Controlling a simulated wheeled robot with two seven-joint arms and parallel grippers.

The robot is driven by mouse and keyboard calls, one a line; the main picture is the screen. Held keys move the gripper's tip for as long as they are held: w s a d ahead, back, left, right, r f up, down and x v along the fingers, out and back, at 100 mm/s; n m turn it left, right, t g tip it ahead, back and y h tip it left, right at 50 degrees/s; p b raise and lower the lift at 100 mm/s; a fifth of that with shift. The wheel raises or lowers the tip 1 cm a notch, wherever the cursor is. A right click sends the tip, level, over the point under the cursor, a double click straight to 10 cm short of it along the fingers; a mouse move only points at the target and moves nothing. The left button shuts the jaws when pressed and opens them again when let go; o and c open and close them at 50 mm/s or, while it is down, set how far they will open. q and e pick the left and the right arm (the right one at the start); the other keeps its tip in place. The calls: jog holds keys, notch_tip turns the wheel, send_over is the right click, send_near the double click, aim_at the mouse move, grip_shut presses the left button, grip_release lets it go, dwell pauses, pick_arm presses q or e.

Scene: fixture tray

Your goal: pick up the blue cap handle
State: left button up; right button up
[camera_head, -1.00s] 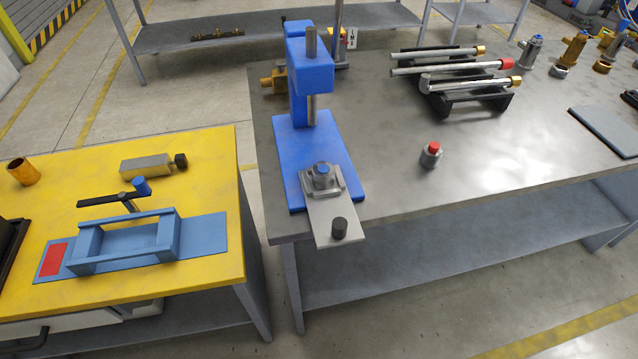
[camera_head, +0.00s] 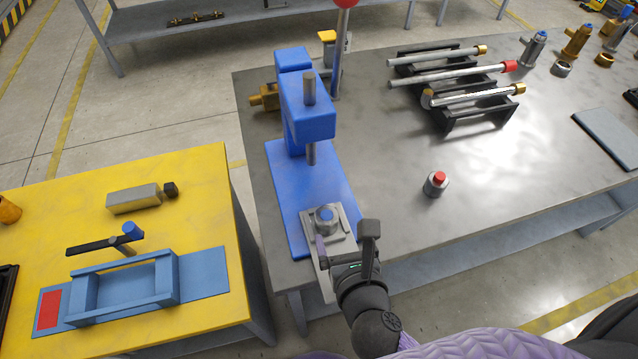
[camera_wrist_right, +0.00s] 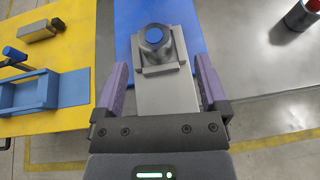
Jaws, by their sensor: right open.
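A grey part with a blue cap (camera_head: 325,214) stands upright in a grey holder on a sliding plate (camera_head: 347,226) at the front of the blue press. In the right wrist view the blue cap (camera_wrist_right: 155,36) is at top centre, beyond the fingertips. My right gripper (camera_head: 345,242) is open over the front of the plate. In the right wrist view its two purple fingers (camera_wrist_right: 160,82) stand either side of the plate, with nothing between them gripped. The plate's dark knob is hidden by the gripper. My left gripper is out of view.
The blue press (camera_head: 308,110) rises just behind the holder. A red-capped part (camera_head: 436,184) stands to the right on the grey table. Rods lie on a black rack (camera_head: 450,118). The yellow table (camera_head: 205,180) at left carries a blue fixture with a blue-tipped lever (camera_head: 132,231).

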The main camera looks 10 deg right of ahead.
aim_at(329, 214)
jog(key=shift+w, duration=0.8)
jog(key=x, duration=0.1)
jog(key=b+x, duration=0.1)
jog(key=x, duration=0.1)
jog(key=shift+w+f+b, duration=0.1)
jog(key=shift+f+b, duration=0.2)
jog(key=shift+f, duration=0.15)
jog(key=x, duration=0.1)
jog(key=b+x, duration=0.1)
jog(key=x, duration=0.1)
jog(key=f+x, duration=0.1)
jog(key=shift+a+b, duration=0.25)
jog(key=shift+b, duration=0.15)
jog(key=shift+w, duration=0.25)
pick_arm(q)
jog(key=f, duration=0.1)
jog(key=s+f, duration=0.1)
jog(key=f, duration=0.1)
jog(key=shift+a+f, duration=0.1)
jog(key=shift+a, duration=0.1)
pick_arm(e)
jog(key=shift+c, duration=1.3)
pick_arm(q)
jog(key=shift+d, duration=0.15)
pick_arm(e)
grip_shut()
